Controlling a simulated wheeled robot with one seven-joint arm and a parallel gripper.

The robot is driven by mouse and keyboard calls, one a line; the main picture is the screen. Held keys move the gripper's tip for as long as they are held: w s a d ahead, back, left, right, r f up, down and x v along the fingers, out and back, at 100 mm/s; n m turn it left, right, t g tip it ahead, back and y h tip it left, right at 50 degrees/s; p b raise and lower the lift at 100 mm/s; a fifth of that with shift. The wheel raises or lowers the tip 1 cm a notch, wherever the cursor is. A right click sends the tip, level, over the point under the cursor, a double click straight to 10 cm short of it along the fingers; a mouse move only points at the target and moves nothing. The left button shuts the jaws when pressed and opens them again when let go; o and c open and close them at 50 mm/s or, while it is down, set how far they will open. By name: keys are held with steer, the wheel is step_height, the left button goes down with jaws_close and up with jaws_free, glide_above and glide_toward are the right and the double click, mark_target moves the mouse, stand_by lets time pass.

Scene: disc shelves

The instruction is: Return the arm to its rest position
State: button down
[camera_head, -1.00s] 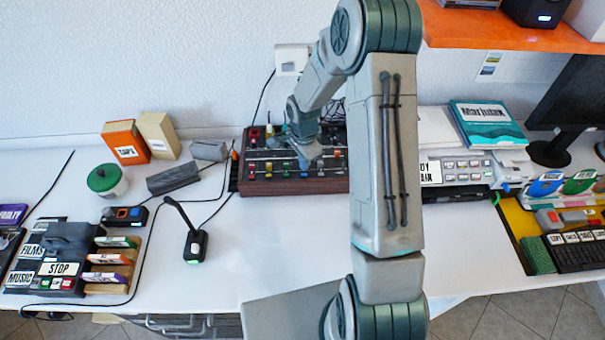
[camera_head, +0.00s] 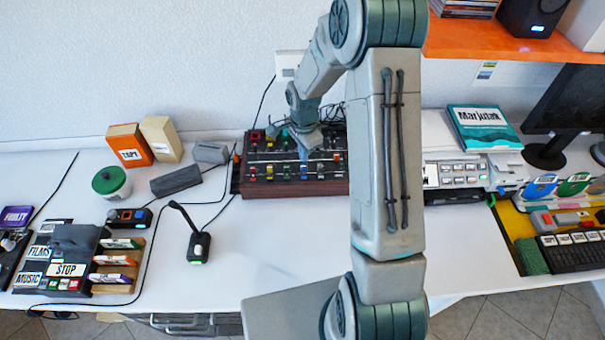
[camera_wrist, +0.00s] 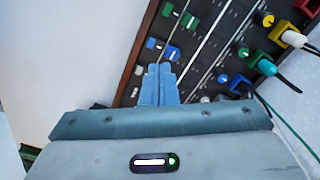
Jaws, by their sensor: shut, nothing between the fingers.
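My arm (camera_head: 388,165) is grey with dark green joints and rises through the right middle of the head view. It bends over at the top, and its forearm hangs down to the left. My gripper (camera_head: 304,154) points down at the dark mixing console (camera_head: 290,188) with coloured knobs at the back of the desk. In the wrist view, the two blue fingers (camera_wrist: 160,70) lie side by side, shut and empty. The console's sliders and knobs (camera_wrist: 205,60) show just beyond the fingertips. I cannot tell whether the fingertips touch the console.
A desk microphone (camera_head: 198,248) stands left of my arm. A black STOP box (camera_head: 70,245), a green-lidded jar (camera_head: 111,182) and two small boxes (camera_head: 130,145) are further left. An orange shelf (camera_head: 510,42) and a monitor (camera_head: 568,95) are at right. The desk's front middle (camera_head: 260,240) is clear.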

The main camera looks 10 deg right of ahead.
steer(key=shift+r, duration=0.45)
steer(key=shift+r, duration=0.1)
steer(key=s+r+n+t, duration=0.1)
steer(key=s+r+n, duration=0.4)
steer(key=s+r, duration=0.45)
steer(key=s+r+n+t, duration=0.2)
steer(key=s+r+n, duration=0.35)
steer(key=r, duration=0.65)
steer(key=s+r+n, duration=0.2)
steer(key=s+n, duration=0.1)
steer(key=s, duration=0.6)
steer(key=shift+a+r+n+t, duration=0.2)
steer(key=shift+n+t, duration=0.15)
steer(key=shift+t, duration=0.05)
